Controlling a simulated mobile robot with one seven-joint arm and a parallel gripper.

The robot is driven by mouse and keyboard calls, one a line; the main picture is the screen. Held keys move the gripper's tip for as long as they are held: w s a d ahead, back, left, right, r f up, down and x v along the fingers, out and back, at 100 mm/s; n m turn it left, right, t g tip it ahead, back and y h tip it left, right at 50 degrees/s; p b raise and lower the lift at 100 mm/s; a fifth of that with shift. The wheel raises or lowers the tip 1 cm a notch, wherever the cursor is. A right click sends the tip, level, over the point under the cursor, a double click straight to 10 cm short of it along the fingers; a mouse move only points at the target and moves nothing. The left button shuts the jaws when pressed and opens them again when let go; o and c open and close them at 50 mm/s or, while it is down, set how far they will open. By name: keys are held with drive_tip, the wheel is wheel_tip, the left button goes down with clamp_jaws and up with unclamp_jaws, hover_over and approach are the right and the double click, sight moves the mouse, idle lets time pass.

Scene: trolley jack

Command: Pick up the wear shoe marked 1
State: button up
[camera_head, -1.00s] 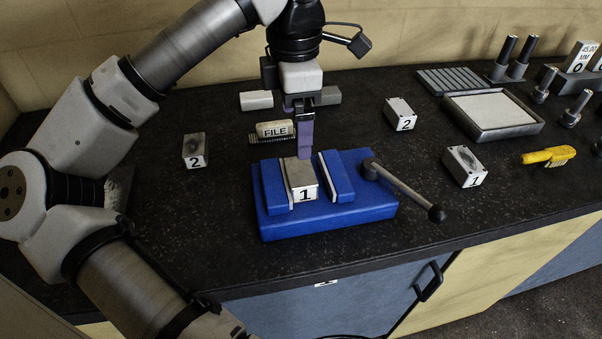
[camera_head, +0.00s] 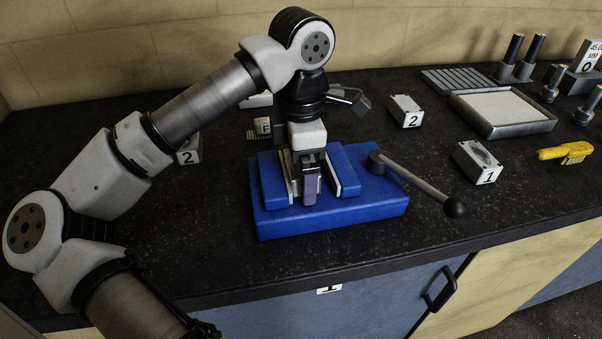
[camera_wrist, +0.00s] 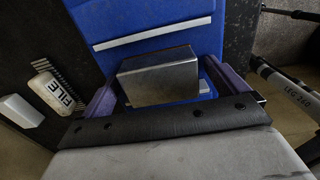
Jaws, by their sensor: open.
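In the wrist view a plain metal block (camera_wrist: 160,78) sits in the blue vise (camera_head: 375,208). It is the block whose face showed a 1 earlier; my gripper now hides that face in the head view. My gripper (camera_head: 308,190) points down over the vise, with its purple fingers open on either side of the block. I cannot tell whether either finger touches it. Another white block marked 1 (camera_head: 478,163), with a round dark patch on top, lies on the bench to the right, away from my gripper.
The vise handle (camera_head: 425,185) sticks out to the right. Blocks marked 2 stand at the left (camera_head: 189,153) and behind right (camera_head: 405,111). A file (camera_head: 263,127) lies behind the vise, partly hidden. A yellow brush (camera_head: 566,152) and a grey tray (camera_head: 503,113) are at the right.

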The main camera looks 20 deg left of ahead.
drive_tip(key=c, duration=1.9)
drive_tip(key=shift+r, duration=0.1)
drive_tip(key=shift+c, duration=0.7)
drive_tip(key=shift+r, duration=0.1)
